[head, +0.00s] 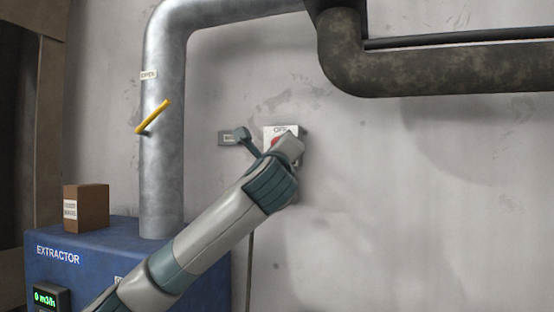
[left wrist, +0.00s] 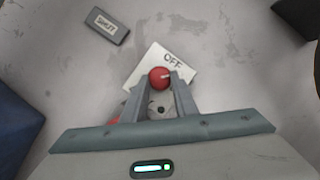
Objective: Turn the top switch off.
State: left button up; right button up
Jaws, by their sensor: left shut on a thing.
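The top switch is a white plate (head: 268,130) on the wall marked OFF, with a red part partly hidden behind my left arm. In the left wrist view the plate (left wrist: 150,62) has a red round knob (left wrist: 159,73) near the OFF lettering. My left gripper (left wrist: 160,82) is shut on this knob, one finger on each side. The lower part of the plate is hidden by the fingers; a bit of red shows beside the left finger. In the head view my arm and hand cover the fingertips. My right gripper is in neither view.
A grey sign (head: 228,139) is on the wall left of the switch; it reads SHUT in the left wrist view (left wrist: 106,25). A vertical pipe (head: 162,200) with a yellow lever (head: 153,116) stands left, above the blue extractor (head: 110,262). A brown box (head: 92,205) sits on it.

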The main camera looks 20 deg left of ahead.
pick_arm(q)
jog(key=n+b, duration=0.1)
jog(key=n, duration=0.1)
jog(key=n+g+y, duration=0.1)
jog(key=n, duration=0.1)
jog(key=shift+d+n+g+y+b, duration=0.2)
jog(key=shift+n+g+y+b, duration=0.1)
jog(key=shift+n+b, duration=0.1)
jog(key=n, duration=0.2)
jog(key=n+g+b, duration=0.1)
jog(key=n, duration=0.1)
jog(key=shift+r+g, duration=0.3)
jog(key=shift+r, duration=0.05)
jog(key=o, duration=1.1)
jog(key=shift+c, duration=0.2)
jog(key=shift+f, duration=0.1)
